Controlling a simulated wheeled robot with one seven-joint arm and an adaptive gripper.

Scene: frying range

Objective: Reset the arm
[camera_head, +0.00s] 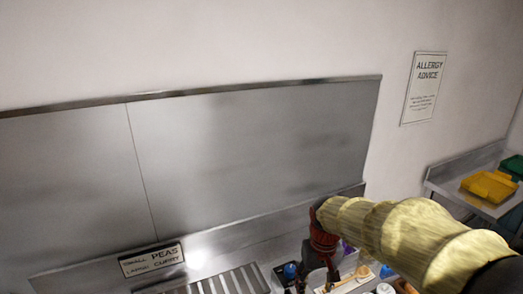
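My arm comes in from the lower right in a pale yellow sleeve, with a dark red joint at the wrist. My gripper (317,280) hangs below that joint, dark and small, at the bottom edge of the head view. It is over or in front of a cluttered counter area. Whether its fingers are open or shut, or hold anything, I cannot tell.
Below and around my gripper are a blue-topped item (290,271), a wooden-handled tool (350,279) and other small items. Yellow (489,186) and green containers stand right.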

